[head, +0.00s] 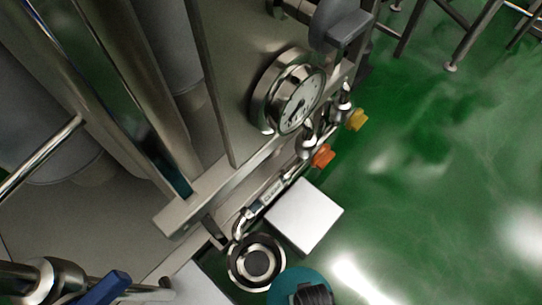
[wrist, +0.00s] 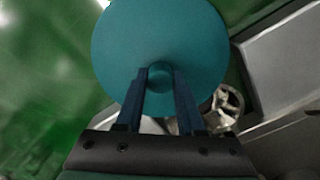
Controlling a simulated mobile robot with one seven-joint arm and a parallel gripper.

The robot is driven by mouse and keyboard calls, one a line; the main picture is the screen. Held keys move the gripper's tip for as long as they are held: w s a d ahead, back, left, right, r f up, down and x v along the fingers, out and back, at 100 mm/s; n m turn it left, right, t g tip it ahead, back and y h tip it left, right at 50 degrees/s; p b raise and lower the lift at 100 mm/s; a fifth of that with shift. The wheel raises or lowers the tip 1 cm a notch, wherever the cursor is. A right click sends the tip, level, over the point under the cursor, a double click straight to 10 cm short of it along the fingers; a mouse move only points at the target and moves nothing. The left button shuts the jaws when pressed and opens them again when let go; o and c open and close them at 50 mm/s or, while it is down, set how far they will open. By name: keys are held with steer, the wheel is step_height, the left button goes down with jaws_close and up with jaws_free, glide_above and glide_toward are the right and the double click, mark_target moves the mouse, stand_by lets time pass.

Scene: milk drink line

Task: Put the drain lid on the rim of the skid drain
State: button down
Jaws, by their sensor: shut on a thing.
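The drain lid is a round teal disc with a small knob (wrist: 160,38). My gripper (wrist: 160,75) is shut on the knob, one blue finger on each side. In the head view the lid (head: 284,283) shows at the bottom edge, partly hidden by my dark gripper (head: 314,294). The skid drain (head: 232,271) is a round metal rim with a dark ring inside, just left of the lid. The drain is uncovered. I cannot tell the lid's height above it.
A white square plate (head: 304,216) lies above and right of the drain. Orange (head: 323,156) and yellow (head: 358,120) handles and a round gauge (head: 298,104) are on the skid. Green floor on the right is clear.

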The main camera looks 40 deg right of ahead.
steer(key=shift+w, duration=0.1)
steer(key=w+f+b, duration=0.1)
steer(key=w+b, duration=0.5)
steer(key=w, duration=0.3)
steer(key=w+f+b, duration=0.2)
steer(key=w+b, duration=0.3)
steer(key=w, duration=0.3)
steer(key=shift+w+a+f+b, duration=0.25)
steer(key=shift+w+a+b, duration=0.1)
steer(key=shift+w, duration=0.05)
steer(key=shift+f, duration=0.1)
steer(key=c, duration=0.5)
jaws_free()
